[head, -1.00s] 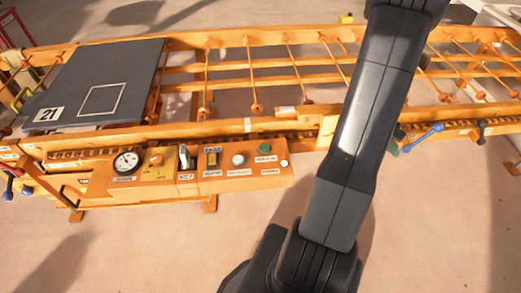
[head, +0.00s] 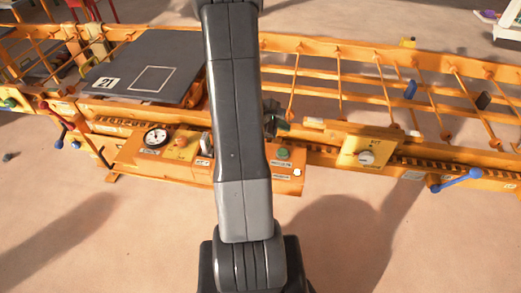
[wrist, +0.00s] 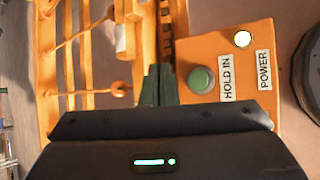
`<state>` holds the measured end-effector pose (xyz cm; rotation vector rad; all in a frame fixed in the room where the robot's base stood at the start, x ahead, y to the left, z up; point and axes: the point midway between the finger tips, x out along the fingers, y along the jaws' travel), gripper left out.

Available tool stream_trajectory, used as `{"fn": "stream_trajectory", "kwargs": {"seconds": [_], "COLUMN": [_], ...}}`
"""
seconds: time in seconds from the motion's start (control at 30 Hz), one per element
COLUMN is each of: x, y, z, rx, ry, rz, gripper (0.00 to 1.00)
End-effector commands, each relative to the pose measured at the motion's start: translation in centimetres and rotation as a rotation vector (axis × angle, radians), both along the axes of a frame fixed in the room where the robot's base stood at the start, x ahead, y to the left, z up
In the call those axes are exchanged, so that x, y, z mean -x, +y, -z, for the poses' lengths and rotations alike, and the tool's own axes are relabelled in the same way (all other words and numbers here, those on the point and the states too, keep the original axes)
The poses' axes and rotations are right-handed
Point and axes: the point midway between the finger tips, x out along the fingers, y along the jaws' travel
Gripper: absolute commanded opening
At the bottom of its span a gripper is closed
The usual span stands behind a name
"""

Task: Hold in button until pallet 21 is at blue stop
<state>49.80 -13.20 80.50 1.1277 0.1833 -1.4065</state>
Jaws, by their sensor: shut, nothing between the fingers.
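The green button (wrist: 201,80), labelled HOLD IN, is on the orange control panel (wrist: 248,58); it also shows in the head view (head: 283,153). Pallet 21 (head: 186,82) is a dark slab with a white outlined square, lying on the conveyor at the left. A blue upright piece (head: 411,89), which looks like the blue stop, stands on the conveyor to the right, well apart from the pallet. My gripper (wrist: 158,85) is shut and empty, beside the green button in the wrist view and apart from it. In the head view my arm hides part of the gripper and panel.
A white lamp or button (wrist: 243,39) marked POWER is near the green button. A gauge (head: 156,137) is at the panel's left. A box with a knob (head: 366,157) and a blue-handled lever (head: 460,180) are on the conveyor's near side. A black upright piece (head: 483,100) stands beyond the blue one.

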Motion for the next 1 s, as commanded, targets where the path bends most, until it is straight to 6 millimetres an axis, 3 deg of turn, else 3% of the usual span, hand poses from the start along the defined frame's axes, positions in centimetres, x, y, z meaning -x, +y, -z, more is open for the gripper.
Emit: {"fn": "stream_trajectory", "kwargs": {"seconds": [0.63, 1.0], "x": [0.0, 0.0], "y": [0.0, 0.0], "z": [0.3, 4.1], "rx": [0.0, 0.0], "ry": [0.0, 0.003], "rz": [0.0, 0.0], "gripper": [0.0, 0.0]}}
